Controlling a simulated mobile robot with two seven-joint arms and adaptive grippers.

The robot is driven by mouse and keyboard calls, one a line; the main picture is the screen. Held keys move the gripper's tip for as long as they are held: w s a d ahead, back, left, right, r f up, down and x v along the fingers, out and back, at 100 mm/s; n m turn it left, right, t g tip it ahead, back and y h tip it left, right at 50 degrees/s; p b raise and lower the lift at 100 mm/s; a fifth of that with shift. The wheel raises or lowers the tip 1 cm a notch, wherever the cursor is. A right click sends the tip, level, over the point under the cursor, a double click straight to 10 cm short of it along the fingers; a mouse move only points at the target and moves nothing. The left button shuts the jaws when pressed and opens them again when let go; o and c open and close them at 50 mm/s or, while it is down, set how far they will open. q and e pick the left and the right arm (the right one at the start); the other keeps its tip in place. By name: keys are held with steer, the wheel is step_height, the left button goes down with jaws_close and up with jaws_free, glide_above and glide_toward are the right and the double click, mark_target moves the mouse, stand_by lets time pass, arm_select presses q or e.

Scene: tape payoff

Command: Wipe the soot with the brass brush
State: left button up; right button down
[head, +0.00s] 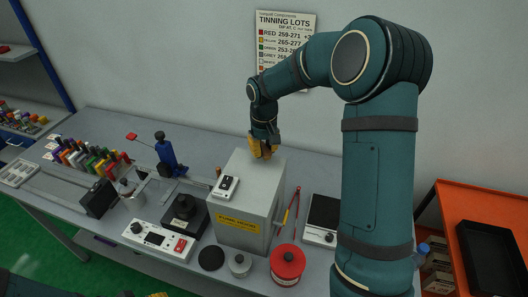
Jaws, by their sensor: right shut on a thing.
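My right gripper (262,150) points down at the rear top of the grey box (238,196) with a yellow label. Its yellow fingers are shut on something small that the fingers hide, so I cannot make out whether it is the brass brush. I cannot tell whether the fingers touch the box top. No brush and no soot show clearly anywhere in the head view. Only small yellow and dark bits show at the bottom left edge, perhaps my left gripper (158,295), too cut off to read.
Red-handled tools (290,208), a scale (322,218), a red spool (287,264) and a control unit (163,240) stand around the box. Colored bottles (88,158) line the left. An orange cart (470,210) stands right.

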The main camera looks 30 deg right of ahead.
steer(key=shift+s+a+r, duration=0.1)
steer(key=shift+s+r, duration=0.05)
steer(key=shift+r, duration=0.35)
steer(key=shift+s+a+r, duration=0.1)
steer(key=shift+r, duration=0.35)
steer(key=shift+w+d+r, duration=0.15)
steer(key=shift+w+r, duration=0.1)
steer(key=shift+r, duration=0.35)
step_height(320, 180, up, 2)
steer(key=shift+s+r, duration=0.1)
steer(key=shift+s, duration=0.05)
